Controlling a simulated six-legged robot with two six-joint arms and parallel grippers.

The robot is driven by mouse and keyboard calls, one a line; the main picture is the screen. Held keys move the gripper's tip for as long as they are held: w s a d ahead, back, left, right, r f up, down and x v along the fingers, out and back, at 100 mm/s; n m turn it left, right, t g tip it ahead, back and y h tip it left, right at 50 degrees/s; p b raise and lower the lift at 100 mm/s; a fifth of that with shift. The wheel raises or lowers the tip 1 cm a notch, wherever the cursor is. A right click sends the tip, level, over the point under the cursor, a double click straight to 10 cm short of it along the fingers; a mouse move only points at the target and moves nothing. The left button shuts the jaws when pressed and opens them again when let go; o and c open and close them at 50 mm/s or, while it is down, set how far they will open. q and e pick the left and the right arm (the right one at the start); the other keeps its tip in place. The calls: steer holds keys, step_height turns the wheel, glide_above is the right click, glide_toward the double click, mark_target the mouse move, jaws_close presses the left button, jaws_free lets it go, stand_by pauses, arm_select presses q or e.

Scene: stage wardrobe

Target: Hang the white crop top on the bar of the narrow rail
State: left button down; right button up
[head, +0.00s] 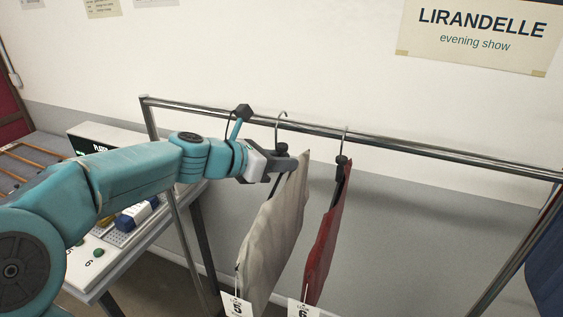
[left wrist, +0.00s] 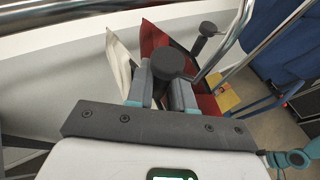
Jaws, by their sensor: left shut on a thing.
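The white crop top (head: 272,238) hangs from a dark hanger with a tag at its lower end. My left gripper (head: 281,164) is shut on the hanger's dark grip knob (head: 282,148), just below the bar (head: 430,155) of the rail. The hanger's metal hook (head: 283,115) reaches above the bar and overlaps it in the head view; I cannot tell whether it rests on it. In the left wrist view the knob (left wrist: 172,62) sits between the fingers, with the white cloth (left wrist: 119,68) beyond.
A red garment (head: 328,235) hangs on the same bar just right of the white top. The bar is bare further right, up to a dark blue garment (head: 548,265) at the right edge. A table with a control panel (head: 98,252) stands at the left below my arm.

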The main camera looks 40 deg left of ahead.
arm_select(q)
steer(key=shift+w, duration=0.65)
steer(key=shift+w+a, duration=0.25)
steer(key=shift+a, duration=0.05)
steer(key=shift+w, duration=0.25)
steer(key=shift+w+p, duration=0.4)
steer(key=shift+w, duration=0.25)
steer(key=shift+w+a+p, duration=0.3)
steer(key=shift+w+a, duration=0.05)
steer(key=shift+w, duration=0.4)
steer(key=shift+w+f+b, duration=0.2)
steer(key=shift+f+b, duration=0.3)
steer(key=shift+f, duration=0.05)
steer(key=shift+s+f+b, duration=0.15)
steer(key=shift+f+b, duration=0.35)
steer(key=shift+f, duration=0.35)
